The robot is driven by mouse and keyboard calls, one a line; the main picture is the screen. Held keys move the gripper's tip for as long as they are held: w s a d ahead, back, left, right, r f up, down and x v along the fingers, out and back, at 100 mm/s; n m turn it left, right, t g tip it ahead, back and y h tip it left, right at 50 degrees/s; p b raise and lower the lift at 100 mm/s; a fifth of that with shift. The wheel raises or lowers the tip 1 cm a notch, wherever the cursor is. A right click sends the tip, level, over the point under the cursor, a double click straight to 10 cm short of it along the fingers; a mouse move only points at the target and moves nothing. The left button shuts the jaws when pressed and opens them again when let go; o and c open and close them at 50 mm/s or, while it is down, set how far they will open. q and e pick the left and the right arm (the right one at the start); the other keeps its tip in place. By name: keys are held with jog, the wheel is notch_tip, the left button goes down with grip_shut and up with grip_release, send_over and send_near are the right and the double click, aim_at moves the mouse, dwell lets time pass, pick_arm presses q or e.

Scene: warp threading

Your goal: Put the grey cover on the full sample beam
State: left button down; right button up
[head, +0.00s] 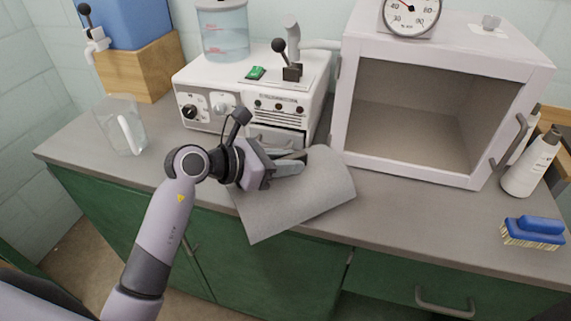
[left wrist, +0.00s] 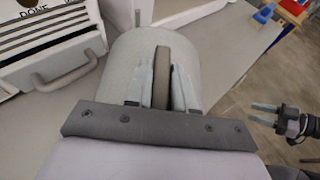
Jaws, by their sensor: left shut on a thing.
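The grey cover (head: 300,205) is a curved grey sheet at the counter's front edge, its near corner jutting out past the edge. It also shows in the left wrist view (left wrist: 205,58). My left gripper (head: 292,163) is over its upper left part. Its fingers are shut on a narrow brownish strip (left wrist: 162,62) that rises from the cover and seems part of it. My right gripper (left wrist: 264,114) shows at the right of the left wrist view, its two fingers apart and nothing between them. I cannot make out a full sample beam; anything under the cover is hidden.
A white machine (head: 250,88) with knobs and a drawer stands behind the cover. A clear jug (head: 112,125) is at left, a blue brush (head: 535,228) and white bottle (head: 533,165) at right.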

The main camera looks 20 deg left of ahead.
pick_arm(q)
jog(key=shift+f, duration=0.7)
jog(key=shift+f, duration=0.2)
jog(key=c, duration=1)
grip_release()
jog(key=shift+o, duration=0.2)
